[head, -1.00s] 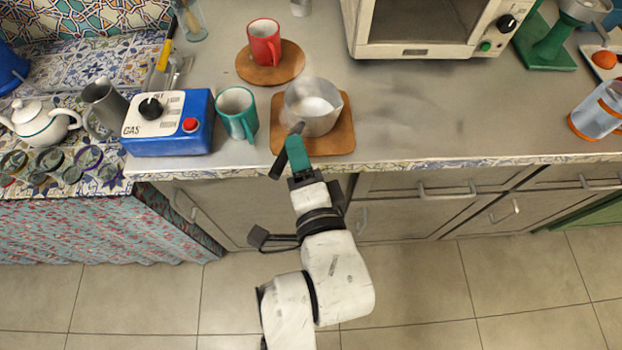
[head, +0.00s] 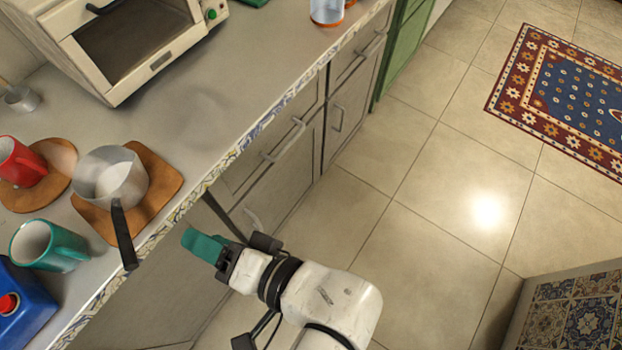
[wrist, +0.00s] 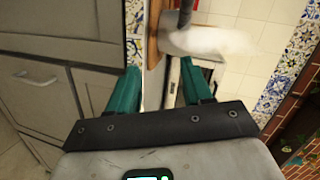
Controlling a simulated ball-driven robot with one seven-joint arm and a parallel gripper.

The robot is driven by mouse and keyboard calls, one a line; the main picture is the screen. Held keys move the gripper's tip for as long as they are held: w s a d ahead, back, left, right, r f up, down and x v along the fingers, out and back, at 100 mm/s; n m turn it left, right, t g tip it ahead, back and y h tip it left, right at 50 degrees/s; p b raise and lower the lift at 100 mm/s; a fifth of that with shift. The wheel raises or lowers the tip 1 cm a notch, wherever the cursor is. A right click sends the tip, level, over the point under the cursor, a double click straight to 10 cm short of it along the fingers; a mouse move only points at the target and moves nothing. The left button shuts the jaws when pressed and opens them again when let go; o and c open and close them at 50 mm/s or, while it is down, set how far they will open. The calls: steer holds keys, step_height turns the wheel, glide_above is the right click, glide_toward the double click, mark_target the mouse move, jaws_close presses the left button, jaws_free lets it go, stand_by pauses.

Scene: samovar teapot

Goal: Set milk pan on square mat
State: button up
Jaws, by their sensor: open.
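The milk pan (head: 128,188) is a grey metal pan with white contents and a dark handle. It stands on the square wooden mat (head: 165,170), and its handle (head: 122,235) sticks out past the counter's front edge. My gripper (head: 200,243), with green fingers, is open and empty in front of the counter, to the right of the handle tip and apart from it. In the wrist view my gripper (wrist: 158,82) shows its two green fingers spread.
A red mug (head: 20,162) stands on a round wooden mat (head: 58,170) left of the pan. An oven (head: 125,45) is behind. The counter (head: 225,110) right of the mat is clear.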

steer(key=w+d+f+n+g+h, duration=0.1)
steer(key=w+d+f+h, duration=0.1)
steer(key=d+f+h, duration=0.5)
steer(key=w+d+f+n+h, duration=0.15)
steer(key=d+f, duration=0.35)
steer(key=d, duration=0.7)
steer(key=s+d+f+g+h, duration=0.2)
steer(key=s+d, duration=0.3)
steer(key=d, duration=0.5)
steer(key=s+d+f+g+h, duration=0.2)
steer(key=s+d, duration=0.4)
steer(key=d, duration=0.5)
step_height(320, 180, down, 2)
steer(key=shift+s+f+n+g+h, duration=0.25)
steer(key=shift+n+g+h, duration=0.1)
steer(key=shift+g, duration=0.55)
steer(key=shift+r, duration=0.1)
steer(key=shift+w+r+p, duration=0.1)
steer(key=shift+r+p, duration=0.75)
steer(key=shift+p, duration=0.1)
